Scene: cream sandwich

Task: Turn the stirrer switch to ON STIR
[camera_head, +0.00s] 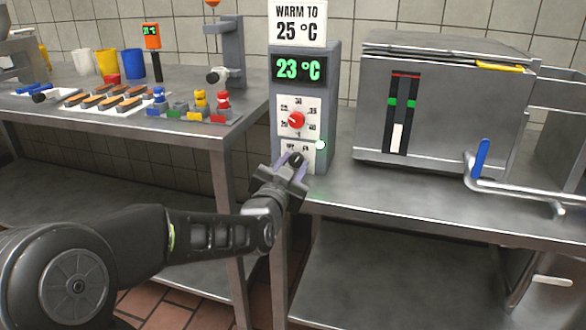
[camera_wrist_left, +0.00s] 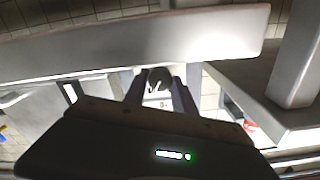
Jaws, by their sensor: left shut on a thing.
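The stirrer switch is a dark knob (camera_head: 296,159) on a white plate low on the grey control post (camera_head: 322,120). Small labels above it look like OFF and ON, hard to read. My left gripper (camera_head: 291,162) reaches the plate from below, its two fingers closed on either side of the knob. In the left wrist view the dark knob (camera_wrist_left: 159,76) sits between the fingertips of my left gripper (camera_wrist_left: 158,88). Which way the knob points is hard to tell, as the fingers cover part of it. My right gripper is not in view.
A red temperature dial (camera_head: 296,120) sits just above the switch, under a green 23 °C display (camera_head: 298,68) and a WARM TO 25 °C sign (camera_head: 299,23). A steel tank (camera_head: 440,110) stands right.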

